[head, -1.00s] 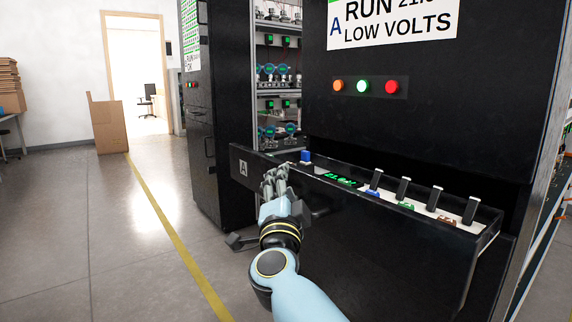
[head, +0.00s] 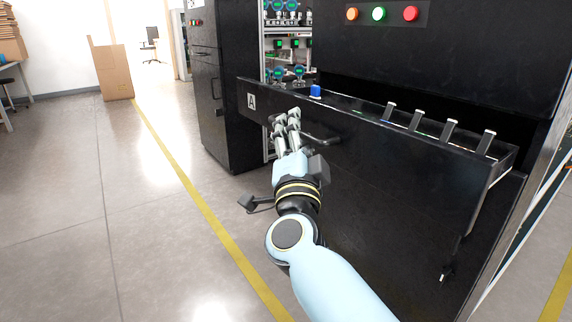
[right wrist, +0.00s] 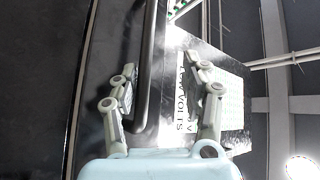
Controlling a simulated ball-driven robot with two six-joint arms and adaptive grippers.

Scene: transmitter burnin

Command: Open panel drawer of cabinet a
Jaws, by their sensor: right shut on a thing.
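The panel drawer of cabinet A (head: 400,155) is a long black drawer with an "A" label on its front. It stands pulled out, its open top showing several upright levers and a blue knob (head: 315,91). My right gripper (head: 286,118) is at the left part of the drawer front, at the black bar handle (head: 325,139). The exact finger contact is hard to see. My left gripper is not in view.
Cabinet A (head: 430,60) rises above the drawer with orange, green and red lamps. Another black cabinet (head: 222,100) stands to the left. A cardboard box (head: 112,72) is farther back. The floor left of the yellow line (head: 195,215) is clear.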

